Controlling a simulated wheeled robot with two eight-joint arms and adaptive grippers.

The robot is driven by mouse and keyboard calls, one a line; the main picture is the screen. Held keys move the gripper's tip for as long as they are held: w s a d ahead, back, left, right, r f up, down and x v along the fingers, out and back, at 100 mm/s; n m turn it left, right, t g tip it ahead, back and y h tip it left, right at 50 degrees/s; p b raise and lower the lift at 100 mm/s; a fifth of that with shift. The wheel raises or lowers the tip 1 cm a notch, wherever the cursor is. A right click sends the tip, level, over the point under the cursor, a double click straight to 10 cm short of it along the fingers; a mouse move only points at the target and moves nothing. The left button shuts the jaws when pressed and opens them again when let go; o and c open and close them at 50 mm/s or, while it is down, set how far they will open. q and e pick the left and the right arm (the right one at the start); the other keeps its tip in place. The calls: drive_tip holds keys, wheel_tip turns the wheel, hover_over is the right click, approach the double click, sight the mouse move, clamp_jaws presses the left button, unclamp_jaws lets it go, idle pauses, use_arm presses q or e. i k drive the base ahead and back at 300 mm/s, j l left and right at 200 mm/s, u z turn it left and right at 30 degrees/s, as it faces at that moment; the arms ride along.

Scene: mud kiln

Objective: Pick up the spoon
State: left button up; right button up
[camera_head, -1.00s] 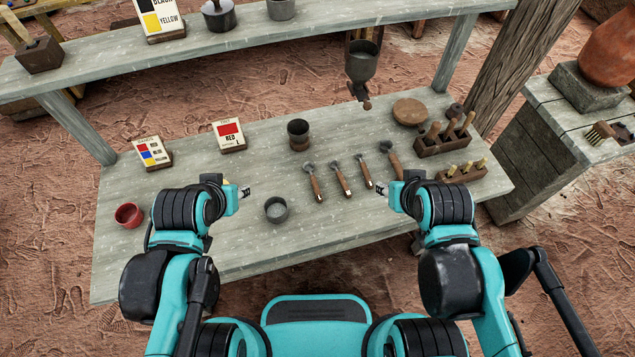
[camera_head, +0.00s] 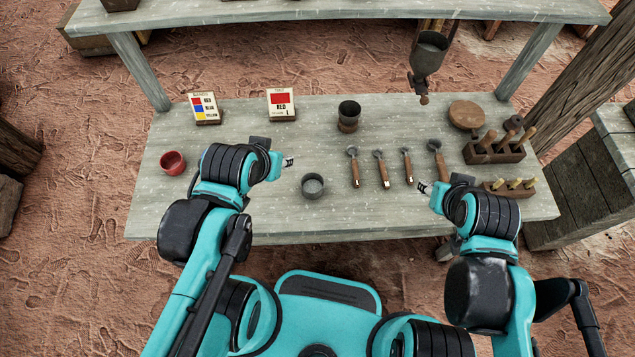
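Several spoon-like tools with brown wooden handles and dark metal heads lie in a row on the grey plank table, heads toward the back. From left to right, the first (camera_head: 354,167), second (camera_head: 381,169) and third (camera_head: 407,166) are small, and the rightmost (camera_head: 437,160) has a larger head. My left gripper (camera_head: 289,162) is left of the row, above and behind the grey cup, holding nothing visible. My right gripper (camera_head: 423,188) is just in front of the row, near the rightmost handle's lower end, with nothing visible in it. Both fingertips are too small to judge their opening.
A grey cup (camera_head: 313,186), a dark pot (camera_head: 348,116) and a red bowl (camera_head: 173,163) stand on the table (camera_head: 245,222). A wooden tool block (camera_head: 494,152) and a smaller brush block (camera_head: 510,188) stand at right. A funnel (camera_head: 429,55) hangs above the back.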

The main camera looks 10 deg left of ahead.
sight(352, 149)
drive_tip(key=u, duration=1.8)
drive_tip(key=z, duration=1.8)
drive_tip(key=i+l, duration=0.1)
drive_tip(key=l, duration=0.55)
